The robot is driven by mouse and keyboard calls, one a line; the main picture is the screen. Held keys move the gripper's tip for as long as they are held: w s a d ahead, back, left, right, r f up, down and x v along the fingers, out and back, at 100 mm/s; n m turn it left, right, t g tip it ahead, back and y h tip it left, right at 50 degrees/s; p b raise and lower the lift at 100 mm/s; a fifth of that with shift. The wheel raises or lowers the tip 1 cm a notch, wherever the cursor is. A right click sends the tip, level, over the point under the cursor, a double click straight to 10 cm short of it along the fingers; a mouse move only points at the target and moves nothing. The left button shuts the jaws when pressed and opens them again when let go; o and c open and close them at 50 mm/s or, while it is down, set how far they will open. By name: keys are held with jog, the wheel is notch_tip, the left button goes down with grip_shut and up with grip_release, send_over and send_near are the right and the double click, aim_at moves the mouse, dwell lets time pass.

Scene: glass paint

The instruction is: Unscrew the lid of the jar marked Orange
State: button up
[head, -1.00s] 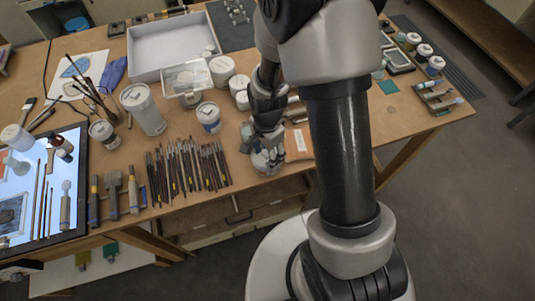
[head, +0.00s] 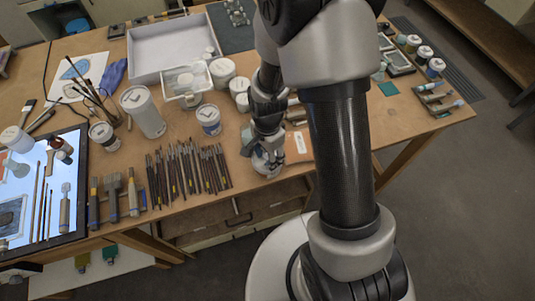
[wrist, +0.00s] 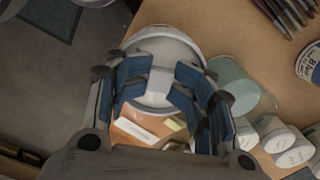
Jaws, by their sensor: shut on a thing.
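My gripper (head: 267,148) is at the front edge of the workbench, pointing down at a pale jar (head: 266,167). In the wrist view my gripper (wrist: 160,84) has its blue-padded fingers on both sides of the jar's round white lid (wrist: 166,52). The fingers are shut on the lid. The lid appears seated on the jar. The jar's body is mostly hidden under the lid and fingers, and I cannot read its marking.
A row of brushes (head: 187,168) lies left of the jar. A blue-labelled jar (head: 208,120) stands behind them, near a tall white container (head: 143,112). Other white-lidded jars (wrist: 281,141) stand close by in the wrist view. The floor (head: 450,220) at right is clear.

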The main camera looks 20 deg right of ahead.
jog(key=shift+s+f, duration=0.25)
jog(key=shift+s, duration=0.05)
jog(key=n, duration=0.5)
jog(key=shift+b, duration=0.35)
jog(key=n, duration=0.5)
jog(key=shift+n, duration=0.3)
jog(key=n+b, duration=0.1)
jog(key=n, duration=0.4)
dwell(0.3)
jog(key=n, duration=0.5)
